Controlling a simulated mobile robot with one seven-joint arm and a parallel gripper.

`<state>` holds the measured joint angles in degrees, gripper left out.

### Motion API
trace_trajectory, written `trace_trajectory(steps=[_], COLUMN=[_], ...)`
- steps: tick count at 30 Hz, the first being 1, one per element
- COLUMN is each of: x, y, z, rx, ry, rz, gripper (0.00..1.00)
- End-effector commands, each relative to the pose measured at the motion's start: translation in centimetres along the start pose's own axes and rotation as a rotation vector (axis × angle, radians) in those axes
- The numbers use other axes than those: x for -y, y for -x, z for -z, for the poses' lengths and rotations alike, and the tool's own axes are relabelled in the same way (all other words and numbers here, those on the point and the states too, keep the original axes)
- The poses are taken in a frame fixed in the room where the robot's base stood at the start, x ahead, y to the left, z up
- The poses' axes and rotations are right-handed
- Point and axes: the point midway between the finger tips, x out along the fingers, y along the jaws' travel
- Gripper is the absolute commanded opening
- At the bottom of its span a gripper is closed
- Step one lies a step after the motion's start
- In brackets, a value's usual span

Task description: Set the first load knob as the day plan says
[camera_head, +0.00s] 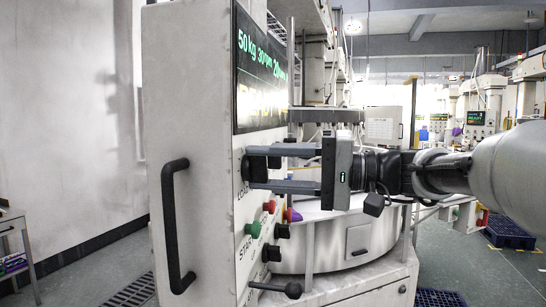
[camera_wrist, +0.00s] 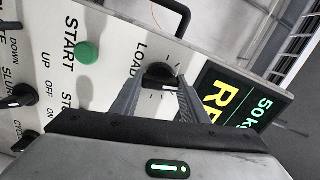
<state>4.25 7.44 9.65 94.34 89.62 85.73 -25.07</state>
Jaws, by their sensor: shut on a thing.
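The black load knob (camera_wrist: 158,74) sits on the pale control panel (camera_wrist: 118,35) beside the printed word LOAD. My gripper (camera_wrist: 160,82) is shut on the knob, one finger on each side. The fingers hide part of the knob, and I cannot tell its exact pointer setting. In the head view my gripper (camera_head: 258,168) reaches from the right to the panel front, around the knob (camera_head: 257,170). The dark display (camera_head: 260,78) above shows 50 kg and 30 rpm in green; its last part is hard to read.
Below the knob are a red button (camera_head: 269,207), a green START button (camera_head: 252,229) and black knobs (camera_head: 271,253). A black handle (camera_head: 174,225) juts from the panel's left side. A round machine drum (camera_head: 325,248) stands behind. Open floor lies left.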

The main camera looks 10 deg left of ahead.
Motion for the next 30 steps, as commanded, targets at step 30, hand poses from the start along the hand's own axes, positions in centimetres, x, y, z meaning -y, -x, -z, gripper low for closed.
trace_trajectory(steps=[30], x=[-0.02], y=[0.02], z=[-0.03], rx=[0.0], ry=[-0.732], rz=[-0.001], gripper=[0.18])
